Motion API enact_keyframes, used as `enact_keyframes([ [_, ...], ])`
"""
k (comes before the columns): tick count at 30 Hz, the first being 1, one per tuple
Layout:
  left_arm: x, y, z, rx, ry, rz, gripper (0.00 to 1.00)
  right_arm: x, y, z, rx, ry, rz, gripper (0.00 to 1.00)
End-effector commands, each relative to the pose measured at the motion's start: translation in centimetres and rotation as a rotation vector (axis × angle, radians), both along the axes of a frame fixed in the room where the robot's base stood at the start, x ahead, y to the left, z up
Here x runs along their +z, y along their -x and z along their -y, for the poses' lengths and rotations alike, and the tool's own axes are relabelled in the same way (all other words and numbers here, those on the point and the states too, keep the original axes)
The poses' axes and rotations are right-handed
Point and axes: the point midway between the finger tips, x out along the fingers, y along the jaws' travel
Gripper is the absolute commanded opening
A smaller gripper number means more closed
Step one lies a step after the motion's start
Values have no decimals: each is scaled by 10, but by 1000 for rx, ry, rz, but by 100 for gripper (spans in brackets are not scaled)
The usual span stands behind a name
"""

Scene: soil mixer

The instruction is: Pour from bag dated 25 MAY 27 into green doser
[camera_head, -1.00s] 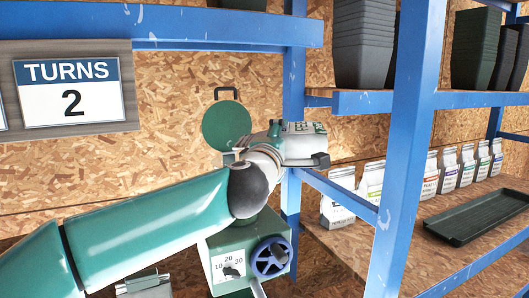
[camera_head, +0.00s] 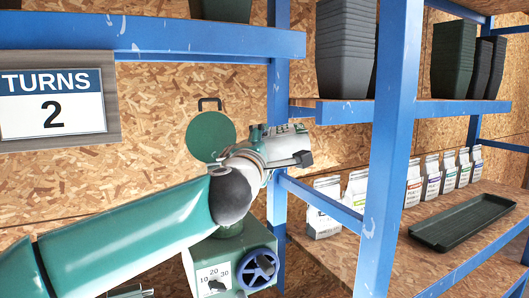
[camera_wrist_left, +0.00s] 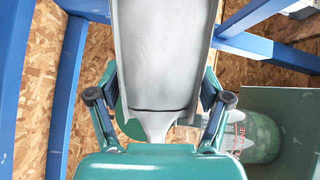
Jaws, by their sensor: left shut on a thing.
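The green doser (camera_head: 232,258) with a dial and a blue hand wheel stands low in the middle of the head view. Its round green lid (camera_head: 210,136) stands raised above it. My left arm reaches across in front, and its wrist hides the doser's top. I cannot read a date on the bag. A green round part (camera_wrist_left: 258,138) with partly visible lettering is at lower right there. My right gripper is not in view.
A "TURNS 2" sign (camera_head: 52,104) hangs at left. A blue post (camera_head: 388,150) and blue shelf beams stand at right. Several white bags (camera_head: 413,184) and a dark tray (camera_head: 462,222) are on the lower shelf. Stacked pots (camera_head: 345,50) are on the upper shelf.

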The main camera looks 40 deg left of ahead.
Motion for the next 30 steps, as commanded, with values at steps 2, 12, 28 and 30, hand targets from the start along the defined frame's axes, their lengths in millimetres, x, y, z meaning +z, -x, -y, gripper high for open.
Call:
enact_keyframes([
  [2, 2, 1, 0, 1, -1, 4, 11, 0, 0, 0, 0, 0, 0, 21],
  [12, 2, 1, 0, 1, -1, 4, 11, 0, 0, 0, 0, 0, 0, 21],
  [28, 12, 2, -3, 0, 95, 65, 11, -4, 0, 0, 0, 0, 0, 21],
  [30, 12, 2, -3, 0, 100, 68, 11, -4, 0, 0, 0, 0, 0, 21],
])
